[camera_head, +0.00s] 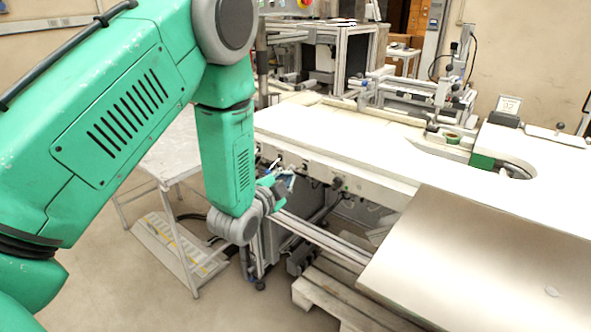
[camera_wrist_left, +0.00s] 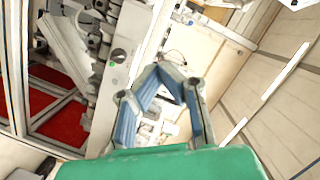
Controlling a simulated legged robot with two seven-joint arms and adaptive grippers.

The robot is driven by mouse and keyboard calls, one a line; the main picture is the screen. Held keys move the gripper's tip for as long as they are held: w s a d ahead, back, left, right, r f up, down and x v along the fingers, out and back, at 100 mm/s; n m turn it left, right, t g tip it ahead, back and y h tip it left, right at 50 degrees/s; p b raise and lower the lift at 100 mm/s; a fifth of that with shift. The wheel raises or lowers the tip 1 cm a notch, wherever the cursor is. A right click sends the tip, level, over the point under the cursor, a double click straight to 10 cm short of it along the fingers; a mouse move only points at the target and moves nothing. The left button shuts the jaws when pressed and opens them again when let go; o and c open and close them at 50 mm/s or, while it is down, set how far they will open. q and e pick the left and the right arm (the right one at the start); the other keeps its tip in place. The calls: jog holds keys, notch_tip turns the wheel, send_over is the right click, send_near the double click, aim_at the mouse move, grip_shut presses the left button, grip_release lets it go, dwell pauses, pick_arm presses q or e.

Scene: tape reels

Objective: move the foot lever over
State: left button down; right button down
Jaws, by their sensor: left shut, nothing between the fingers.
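My left gripper (camera_head: 279,183) is in front of the near side of the white machine table (camera_head: 350,135), just below the level of its top. In the left wrist view my left gripper (camera_wrist_left: 172,78) shows two blue-padded fingers that lean together at the far end, shut with nothing held. I cannot make out a foot lever for certain in either view. A dark grey unit (camera_head: 301,258) sits low under the table, beyond the gripper, too small to name. My right gripper is not in view.
A wooden pallet (camera_head: 335,296) lies on the floor under a broad metal sheet (camera_head: 480,262) at the right. A small light table (camera_head: 170,158) stands at the left, with a slatted board (camera_head: 178,250) on the floor by it. Open floor lies in front.

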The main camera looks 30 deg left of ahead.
aim_at(295, 169)
pick_arm(q)
jog(key=shift+w+a+f, duration=0.6)
jog(key=shift+w+a, duration=0.15)
jog(key=shift+w, duration=0.95)
jog(key=shift+w+a+f, duration=0.65)
jog(key=shift+w+a, duration=0.05)
jog(key=shift+w, duration=0.95)
jog(key=shift+w+a+f, duration=0.6)
jog(key=shift+w+a, duration=0.15)
jog(key=shift+w, duration=0.95)
jog(key=shift+d, duration=0.1)
